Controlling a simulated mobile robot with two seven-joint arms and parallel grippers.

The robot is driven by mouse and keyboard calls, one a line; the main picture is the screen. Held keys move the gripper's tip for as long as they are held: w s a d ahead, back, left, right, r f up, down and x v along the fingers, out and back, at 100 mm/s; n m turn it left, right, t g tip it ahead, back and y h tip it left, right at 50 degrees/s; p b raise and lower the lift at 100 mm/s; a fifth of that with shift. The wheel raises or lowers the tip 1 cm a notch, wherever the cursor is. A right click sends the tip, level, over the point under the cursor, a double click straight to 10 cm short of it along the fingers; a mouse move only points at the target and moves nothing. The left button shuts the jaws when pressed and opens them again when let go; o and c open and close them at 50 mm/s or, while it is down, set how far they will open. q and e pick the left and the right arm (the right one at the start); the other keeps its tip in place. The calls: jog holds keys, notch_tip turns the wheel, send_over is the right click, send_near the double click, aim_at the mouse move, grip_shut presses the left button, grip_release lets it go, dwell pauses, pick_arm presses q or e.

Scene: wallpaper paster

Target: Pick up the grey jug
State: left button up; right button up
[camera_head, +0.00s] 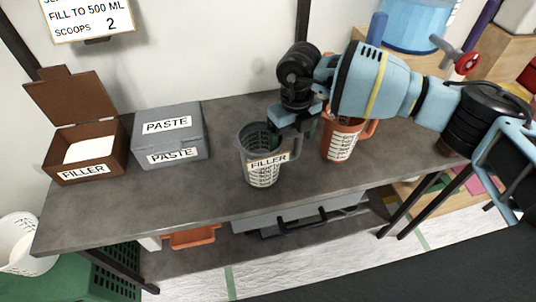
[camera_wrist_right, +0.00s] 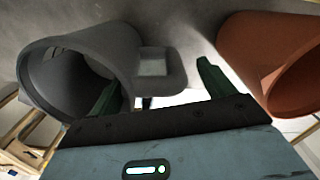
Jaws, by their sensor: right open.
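The grey jug (camera_head: 263,175) stands upright on the dark table with a FILLER label on its front. In the right wrist view the grey jug (camera_wrist_right: 55,62) is at the left, its mouth toward the camera and its handle (camera_wrist_right: 174,85) pointing right. My right gripper (camera_head: 291,130) is open at the jug's right upper side, partly covering its rim and handle. In the wrist view its green fingers lie on either side of the handle; the left one overlaps the jug's mouth. I cannot tell whether either finger touches the jug. My left gripper is not in view.
An orange jug (camera_head: 340,148) stands close on the right, beside my right gripper. A brown FILLER box (camera_head: 88,172) with its lid up and a grey PASTE box (camera_head: 172,138) stand at the left. The table (camera_head: 205,200) is clear in front of the grey jug.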

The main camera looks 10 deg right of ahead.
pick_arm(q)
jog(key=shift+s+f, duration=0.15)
pick_arm(e)
jog(key=shift+f, duration=0.15)
jog(key=c, duration=1.2)
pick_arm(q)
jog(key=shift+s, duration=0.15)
pick_arm(e)
jog(key=shift+c, duration=0.4)
